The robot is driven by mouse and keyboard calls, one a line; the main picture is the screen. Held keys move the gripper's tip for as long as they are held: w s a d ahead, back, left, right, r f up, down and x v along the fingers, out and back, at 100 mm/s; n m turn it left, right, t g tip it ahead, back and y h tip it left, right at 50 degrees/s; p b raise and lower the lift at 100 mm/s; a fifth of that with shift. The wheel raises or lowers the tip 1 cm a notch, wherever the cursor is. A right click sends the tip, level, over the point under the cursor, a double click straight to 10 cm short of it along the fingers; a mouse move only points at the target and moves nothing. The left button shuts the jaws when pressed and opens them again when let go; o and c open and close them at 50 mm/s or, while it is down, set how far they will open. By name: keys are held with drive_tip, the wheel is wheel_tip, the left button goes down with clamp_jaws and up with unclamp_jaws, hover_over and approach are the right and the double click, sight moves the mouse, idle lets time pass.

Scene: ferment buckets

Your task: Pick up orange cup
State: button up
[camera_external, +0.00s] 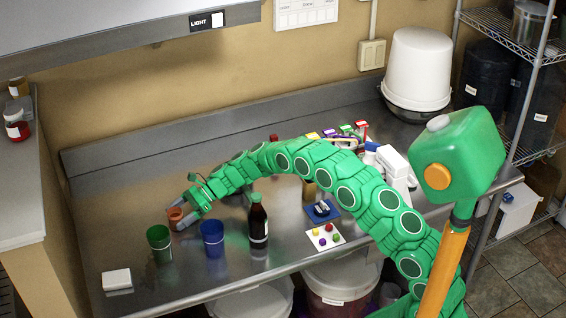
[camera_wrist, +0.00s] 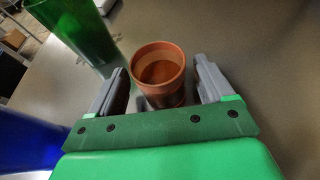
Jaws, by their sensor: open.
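The orange cup (camera_external: 175,215) stands on the metal table, left of centre in the external view. In the wrist view the orange cup (camera_wrist: 159,68) stands upright with its open top facing up, between the two grey fingers. My gripper (camera_external: 181,217) is at the cup from the right and back in the external view. In the wrist view my gripper (camera_wrist: 163,78) is open, with a finger on each side of the cup. A narrow gap shows at each side, so the fingers look apart from it.
A green cup (camera_external: 159,243) and a blue cup (camera_external: 212,239) stand in front of the orange cup. A dark bottle (camera_external: 258,222) stands to the right. A white box (camera_external: 117,280) lies front left. The table (camera_external: 120,205) is bare behind and left of the orange cup.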

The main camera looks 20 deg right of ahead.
sight(175, 219)
drive_tip(key=shift+x, duration=1.55)
drive_tip(key=shift+c, duration=0.5)
drive_tip(key=c, duration=1)
drive_tip(key=shift+o, duration=0.2)
